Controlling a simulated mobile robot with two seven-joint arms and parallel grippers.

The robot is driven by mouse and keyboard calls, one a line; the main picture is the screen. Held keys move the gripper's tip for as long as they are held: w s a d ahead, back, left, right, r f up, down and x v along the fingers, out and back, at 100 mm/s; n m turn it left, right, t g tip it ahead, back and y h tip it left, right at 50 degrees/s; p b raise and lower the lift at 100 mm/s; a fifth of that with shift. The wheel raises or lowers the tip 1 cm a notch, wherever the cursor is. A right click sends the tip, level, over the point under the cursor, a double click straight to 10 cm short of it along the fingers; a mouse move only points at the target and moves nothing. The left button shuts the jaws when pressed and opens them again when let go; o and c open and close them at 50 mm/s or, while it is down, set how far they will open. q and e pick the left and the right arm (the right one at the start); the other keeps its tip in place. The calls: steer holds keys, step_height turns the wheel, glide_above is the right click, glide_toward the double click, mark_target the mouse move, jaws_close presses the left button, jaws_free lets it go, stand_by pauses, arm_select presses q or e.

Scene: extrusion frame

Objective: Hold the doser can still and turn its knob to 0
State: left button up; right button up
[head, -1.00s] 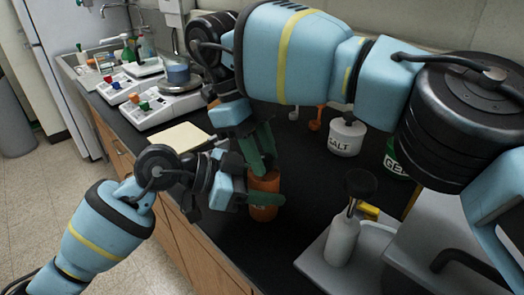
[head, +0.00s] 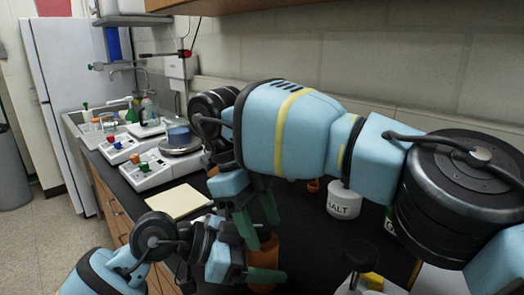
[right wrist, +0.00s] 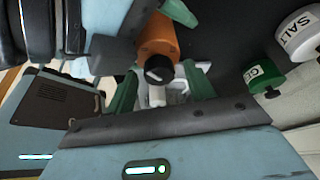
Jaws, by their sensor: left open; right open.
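The doser can (head: 264,247) is an orange-brown cylinder on the black counter, partly hidden by my grippers in the head view. The right wrist view shows its body (right wrist: 160,36) and its black knob (right wrist: 158,70) with a pale mark; the dial numbers are not readable. My left gripper (head: 262,268) is low at the can, one green finger crossing in front of it; its other finger is mostly hidden. It is open, and contact is unclear. My right gripper (head: 257,222) is open above the can, its green fingers (right wrist: 160,92) apart on either side of the knob's line.
A white SALT jar (head: 343,200) and a green jar (right wrist: 262,75) stand to the right. A black-topped bottle (head: 360,262) is at the lower right. A pale pad (head: 178,201) and scales (head: 152,171) lie to the left.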

arm_select(q)
steer(key=v, duration=1.2)
